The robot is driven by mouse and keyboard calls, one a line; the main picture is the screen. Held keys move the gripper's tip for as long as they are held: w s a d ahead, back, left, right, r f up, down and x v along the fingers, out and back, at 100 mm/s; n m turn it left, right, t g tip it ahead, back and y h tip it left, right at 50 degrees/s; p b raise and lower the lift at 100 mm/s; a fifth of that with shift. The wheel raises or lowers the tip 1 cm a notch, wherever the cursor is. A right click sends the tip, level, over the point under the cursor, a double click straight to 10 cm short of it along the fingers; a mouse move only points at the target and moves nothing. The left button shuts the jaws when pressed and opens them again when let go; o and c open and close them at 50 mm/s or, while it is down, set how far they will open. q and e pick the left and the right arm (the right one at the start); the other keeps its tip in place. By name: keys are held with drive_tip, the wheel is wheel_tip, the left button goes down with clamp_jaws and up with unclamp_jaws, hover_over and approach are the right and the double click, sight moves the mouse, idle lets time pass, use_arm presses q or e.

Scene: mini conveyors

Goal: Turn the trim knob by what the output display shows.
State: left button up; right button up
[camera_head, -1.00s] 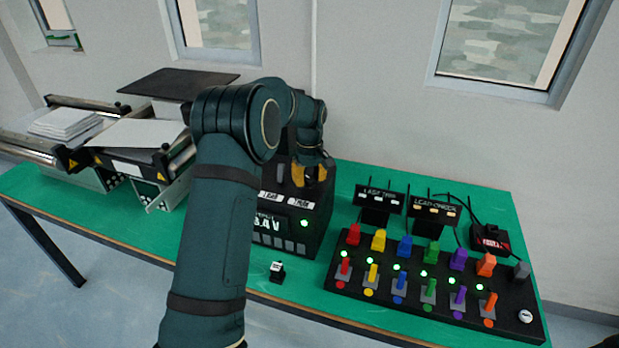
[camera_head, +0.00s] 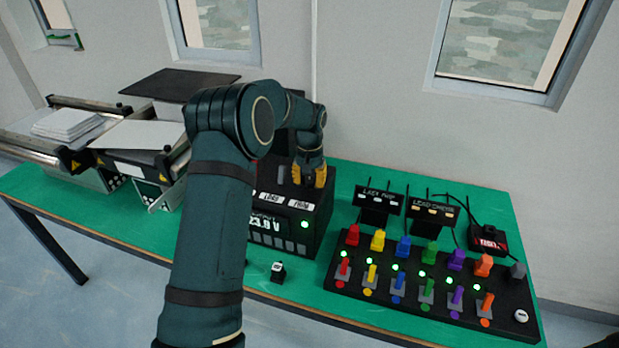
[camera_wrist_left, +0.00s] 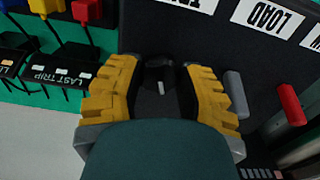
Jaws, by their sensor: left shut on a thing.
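The dark control box (camera_head: 318,228) stands on the green table behind my left forearm. Its front bears the output display (camera_head: 262,222), partly covered by my arm; its digits are blurred, with a V at the end. A green light glows beside it. My left gripper (camera_head: 308,178) points down onto the box top, behind the TRIM label (camera_head: 301,204). In the left wrist view its yellow fingers (camera_wrist_left: 160,95) are shut around the black trim knob (camera_wrist_left: 159,72), which has a white mark. My right gripper is not in view.
A grey knob (camera_wrist_left: 236,94) and a red knob (camera_wrist_left: 291,104) stand beside the gripper. A panel of coloured levers (camera_head: 430,292) lies right, with two small displays behind it. A small black block (camera_head: 277,272) sits in front. Conveyors (camera_head: 130,160) stand left.

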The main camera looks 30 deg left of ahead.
sight(309, 181)
use_arm(q)
drive_tip(key=shift+s+f+m, duration=0.15)
drive_tip(key=shift+f+m, duration=0.05)
drive_tip(key=shift+m, duration=0.6)
drive_tip(key=o, duration=1.2)
drive_tip(key=shift+r, duration=0.1)
drive_tip(key=shift+r, duration=0.5)
wheel_tip(309, 181, up, 11)
